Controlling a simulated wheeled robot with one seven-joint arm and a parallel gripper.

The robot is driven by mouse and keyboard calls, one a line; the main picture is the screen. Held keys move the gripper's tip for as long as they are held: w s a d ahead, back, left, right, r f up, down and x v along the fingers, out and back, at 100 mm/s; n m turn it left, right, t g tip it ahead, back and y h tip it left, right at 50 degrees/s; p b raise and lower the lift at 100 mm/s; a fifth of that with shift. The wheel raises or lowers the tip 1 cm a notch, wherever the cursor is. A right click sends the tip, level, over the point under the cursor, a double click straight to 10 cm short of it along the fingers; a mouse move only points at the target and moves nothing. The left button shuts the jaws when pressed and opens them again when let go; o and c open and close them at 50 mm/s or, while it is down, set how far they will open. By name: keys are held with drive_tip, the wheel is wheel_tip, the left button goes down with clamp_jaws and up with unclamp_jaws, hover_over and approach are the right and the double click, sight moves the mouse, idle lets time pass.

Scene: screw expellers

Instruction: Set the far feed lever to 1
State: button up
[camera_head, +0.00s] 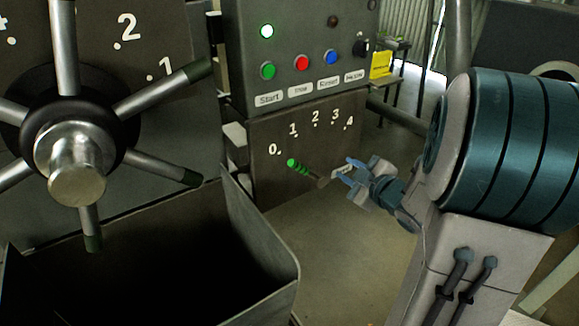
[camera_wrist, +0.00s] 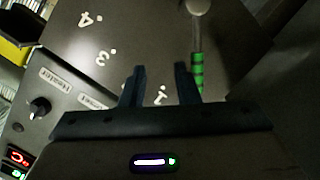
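The far feed lever (camera_head: 305,171) is a metal rod with a green ribbed grip, on a dark panel marked 0 to 4. In the head view its green end points up and left, between the 0 and 1 marks. My gripper (camera_head: 346,170) is right of the lever, near its pivot end. In the wrist view the fingers (camera_wrist: 160,70) are open with a gap between them. The lever's green grip (camera_wrist: 197,72) shows beside the right finger, partly hidden behind it. I cannot tell whether they touch.
A control box (camera_head: 300,45) with green, red and blue buttons stands above the dial panel. A near spoked handwheel (camera_head: 78,178) with its own numbers is at the left. A dark open hopper (camera_head: 270,235) lies below it. Floor (camera_head: 335,250) shows under the lever.

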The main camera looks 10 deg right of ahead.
sight(300, 167)
drive_tip(key=shift+s+a+f+n+y+b, duration=0.7)
drive_tip(key=shift+s+a+f+n+y, duration=0.9)
drive_tip(key=shift+y, duration=1.9)
drive_tip(key=shift+n+g, duration=0.3)
drive_tip(key=shift+n, duration=0.1)
drive_tip(key=x, duration=0.4)
drive_tip(key=p+x, duration=0.1)
drive_tip(key=x, duration=0.4)
drive_tip(key=p+x, duration=0.1)
drive_tip(key=x, duration=0.3)
drive_tip(key=shift+w+a+r, duration=0.15)
drive_tip(key=shift+w+r, duration=0.05)
drive_tip(key=shift+r, duration=0.2)
drive_tip(key=shift+c, duration=0.2)
clamp_jaws()
